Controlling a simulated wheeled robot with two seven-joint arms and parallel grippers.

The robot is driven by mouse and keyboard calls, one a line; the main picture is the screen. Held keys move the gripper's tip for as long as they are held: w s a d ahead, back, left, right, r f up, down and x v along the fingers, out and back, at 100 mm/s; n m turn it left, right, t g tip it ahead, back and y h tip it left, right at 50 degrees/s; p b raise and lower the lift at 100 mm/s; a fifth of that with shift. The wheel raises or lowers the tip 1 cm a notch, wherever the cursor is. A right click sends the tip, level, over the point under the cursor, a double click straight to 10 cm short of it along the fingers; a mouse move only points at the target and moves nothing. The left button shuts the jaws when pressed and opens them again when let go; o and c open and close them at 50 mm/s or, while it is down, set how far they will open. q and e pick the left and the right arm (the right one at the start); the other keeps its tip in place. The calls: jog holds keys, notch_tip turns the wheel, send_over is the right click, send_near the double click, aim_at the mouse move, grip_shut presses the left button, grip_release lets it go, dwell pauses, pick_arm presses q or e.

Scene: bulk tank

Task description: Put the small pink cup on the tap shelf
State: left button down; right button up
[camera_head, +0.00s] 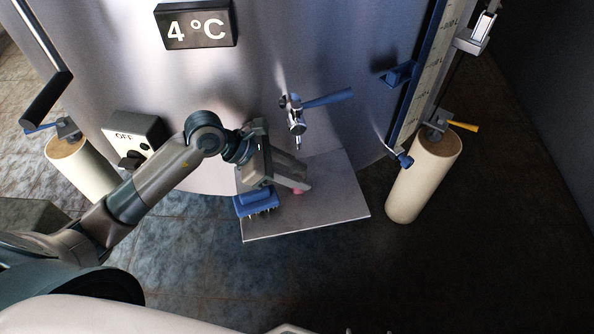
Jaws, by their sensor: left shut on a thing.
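The small pink cup (299,191) shows only as a bit of pink at the tips of my left gripper (302,187). My left gripper is shut on it, and the fingers hide most of the cup. The gripper is over the middle of the tap shelf (335,205), a flat grey plate below the tap (297,122). I cannot tell whether the cup touches the shelf. My right gripper is not in view.
A blue brush-like thing (257,202) is at the shelf's left edge, close to my left gripper. The tap's blue lever (328,99) points right. The right part of the shelf is bare. Cream posts stand left (84,170) and right (424,178) of the tank.

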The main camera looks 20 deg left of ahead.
pick_arm(q)
jog(key=c, duration=1.2)
grip_release()
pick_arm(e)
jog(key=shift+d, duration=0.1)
pick_arm(q)
jog(key=shift+b+v, duration=1.1)
jog(key=shift+v, duration=4.9)
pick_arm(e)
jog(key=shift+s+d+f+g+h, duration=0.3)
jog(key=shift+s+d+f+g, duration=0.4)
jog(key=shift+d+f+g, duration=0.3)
